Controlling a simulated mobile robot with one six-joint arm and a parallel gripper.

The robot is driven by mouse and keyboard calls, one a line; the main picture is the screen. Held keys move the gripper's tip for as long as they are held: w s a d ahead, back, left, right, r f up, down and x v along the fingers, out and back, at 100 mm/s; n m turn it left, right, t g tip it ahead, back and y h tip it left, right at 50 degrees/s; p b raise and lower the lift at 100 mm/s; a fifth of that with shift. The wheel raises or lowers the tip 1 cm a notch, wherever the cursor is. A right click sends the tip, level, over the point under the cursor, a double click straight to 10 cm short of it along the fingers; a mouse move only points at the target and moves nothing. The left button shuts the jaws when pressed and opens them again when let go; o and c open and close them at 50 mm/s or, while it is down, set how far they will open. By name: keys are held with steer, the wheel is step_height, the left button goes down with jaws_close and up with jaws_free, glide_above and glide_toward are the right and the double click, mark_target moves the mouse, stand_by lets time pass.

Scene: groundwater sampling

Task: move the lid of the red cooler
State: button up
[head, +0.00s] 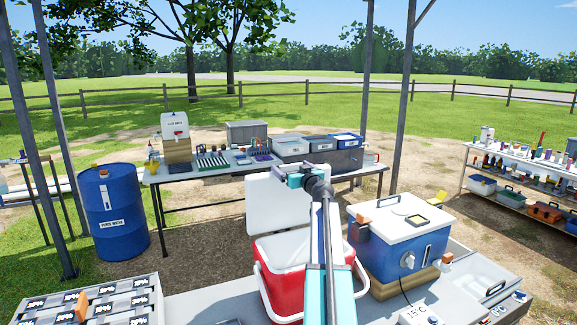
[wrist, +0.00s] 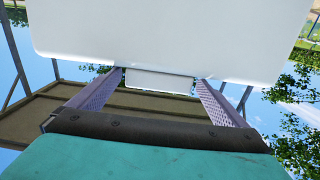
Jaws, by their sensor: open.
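The red cooler (head: 283,272) stands on the table in front of me, with its white carrying handle at the front. Its white lid (head: 272,215) stands raised, near upright, at the cooler's back edge. My gripper (head: 279,172) is at the lid's top edge, partly hidden by my own arm. In the wrist view the lid (wrist: 160,40) fills the top. A small white tab (wrist: 158,82) on its edge sits between the two open fingers (wrist: 160,78). Gaps at the tab's sides are slim; I cannot tell whether either finger touches it.
A blue cooler box (head: 400,262) with a white lid stands close on the right. A tray of labelled boxes (head: 90,305) is at front left. A blue drum (head: 112,215) stands farther left. A long table (head: 200,174) with equipment stands behind. Canopy posts rise around.

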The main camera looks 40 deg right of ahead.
steer(key=shift+w+d, duration=0.3)
steer(key=shift+w, duration=0.35)
steer(key=shift+c, duration=0.2)
